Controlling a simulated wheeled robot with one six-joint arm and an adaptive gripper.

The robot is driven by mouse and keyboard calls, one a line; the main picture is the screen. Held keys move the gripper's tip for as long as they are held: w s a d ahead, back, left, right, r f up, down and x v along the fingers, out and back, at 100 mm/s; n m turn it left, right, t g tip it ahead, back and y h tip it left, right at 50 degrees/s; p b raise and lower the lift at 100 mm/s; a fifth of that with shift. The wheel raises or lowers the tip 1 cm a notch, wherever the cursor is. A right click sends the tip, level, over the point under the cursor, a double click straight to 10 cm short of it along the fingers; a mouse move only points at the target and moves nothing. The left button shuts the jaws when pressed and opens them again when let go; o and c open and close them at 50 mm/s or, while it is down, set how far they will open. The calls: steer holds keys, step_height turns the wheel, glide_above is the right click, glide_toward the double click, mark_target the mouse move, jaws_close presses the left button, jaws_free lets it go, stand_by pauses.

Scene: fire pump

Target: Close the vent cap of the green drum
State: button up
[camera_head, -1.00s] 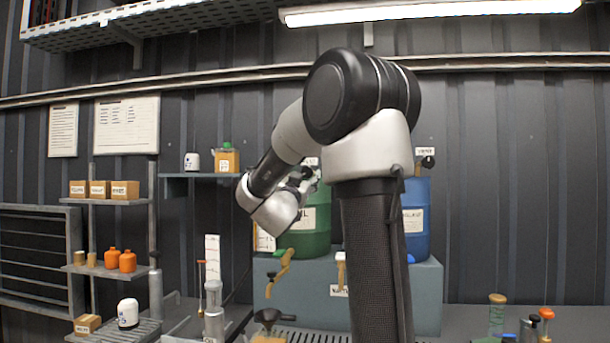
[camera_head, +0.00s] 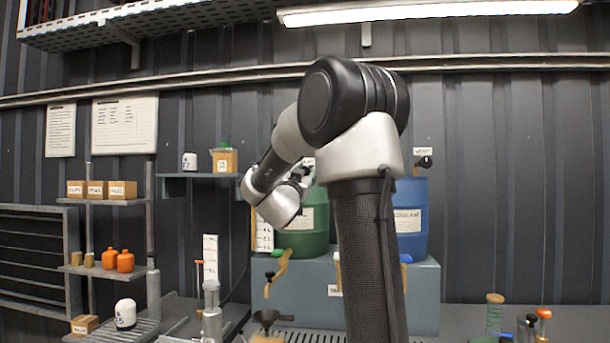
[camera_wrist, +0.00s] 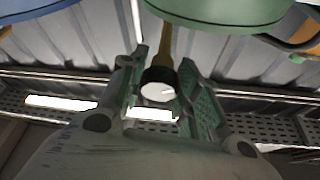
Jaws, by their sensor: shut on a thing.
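A black vent cap with a white face (camera_wrist: 158,88) sits at the end of a yellowish stem below that edge. My gripper (camera_wrist: 162,92) has one finger on each side of the cap and is shut on it. In the head view my gripper (camera_head: 301,178) is mostly hidden behind my wrist, near the drum's top.
A blue drum (camera_head: 411,243) stands to the right, with its own black vent cap (camera_head: 425,162). A brass tap (camera_head: 281,265) hangs over a dark funnel (camera_head: 266,317). A shelf (camera_head: 200,175) with small containers is at the left, and a lamp (camera_head: 430,13) hangs above.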

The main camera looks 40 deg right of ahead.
steer(key=shift+m, duration=0.3)
steer(key=m+g, duration=0.2)
steer(key=m, duration=0.1)
steer(key=m+g+h, duration=0.1)
steer(key=m+g, duration=0.1)
steer(key=m, duration=0.2)
steer(key=shift+m, duration=0.3)
steer(key=m+g, duration=0.1)
steer(key=m, duration=0.2)
steer(key=m+g+y, duration=0.1)
steer(key=m, duration=0.3)
steer(key=shift+r+g, duration=0.1)
steer(key=shift+g, duration=0.3)
steer(key=m+y, duration=0.1)
steer(key=m, duration=0.2)
steer(key=m+y, duration=0.1)
steer(key=m, duration=0.2)
steer(key=shift+g+y, duration=0.3)
steer(key=shift+g, duration=0.1)
steer(key=m+y, duration=0.2)
steer(key=m, duration=0.2)
steer(key=shift+t, duration=0.3)
steer(key=o, duration=1.1)
steer(key=shift+c, duration=0.2)
